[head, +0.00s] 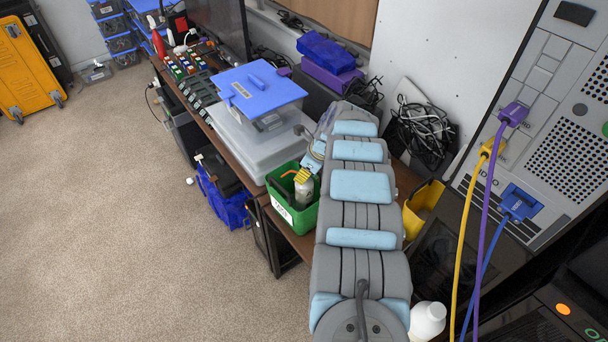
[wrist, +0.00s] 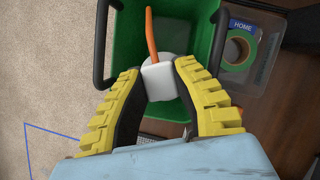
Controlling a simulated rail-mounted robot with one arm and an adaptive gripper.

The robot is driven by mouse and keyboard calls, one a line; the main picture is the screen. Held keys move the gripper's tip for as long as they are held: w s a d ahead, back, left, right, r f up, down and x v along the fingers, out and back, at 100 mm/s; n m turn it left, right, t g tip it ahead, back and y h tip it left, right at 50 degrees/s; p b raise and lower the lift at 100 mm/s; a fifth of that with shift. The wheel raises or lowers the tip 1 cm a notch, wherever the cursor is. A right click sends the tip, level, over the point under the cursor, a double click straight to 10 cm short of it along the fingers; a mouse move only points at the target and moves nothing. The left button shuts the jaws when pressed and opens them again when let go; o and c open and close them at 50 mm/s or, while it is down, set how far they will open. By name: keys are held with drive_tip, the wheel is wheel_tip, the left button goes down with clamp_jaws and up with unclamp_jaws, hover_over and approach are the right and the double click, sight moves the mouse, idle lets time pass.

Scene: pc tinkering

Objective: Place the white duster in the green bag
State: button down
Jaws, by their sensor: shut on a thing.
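The white duster (wrist: 160,82) is pinched between the yellow-padded fingers of my gripper (wrist: 160,72) in the wrist view. An orange stick-like part (wrist: 151,36) runs from it over the green bag (wrist: 125,55). In the head view the white duster (head: 303,192) hangs below my gripper (head: 303,176), at the right part of the green bag (head: 300,222). The bag is open at the top, box-shaped, with a white label and dark handles. I cannot tell whether the duster touches the bag's bottom. My arm hides part of the bag's right side.
The green bag stands on a brown bench (head: 300,241). Clear bins with a blue lid (head: 258,90) stand behind it. A yellow container (head: 423,205) and a white bottle (head: 427,320) are to the right. A green tape roll (wrist: 237,50) lies right of the bag.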

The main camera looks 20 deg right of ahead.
drive_tip(key=shift+f, duration=0.4)
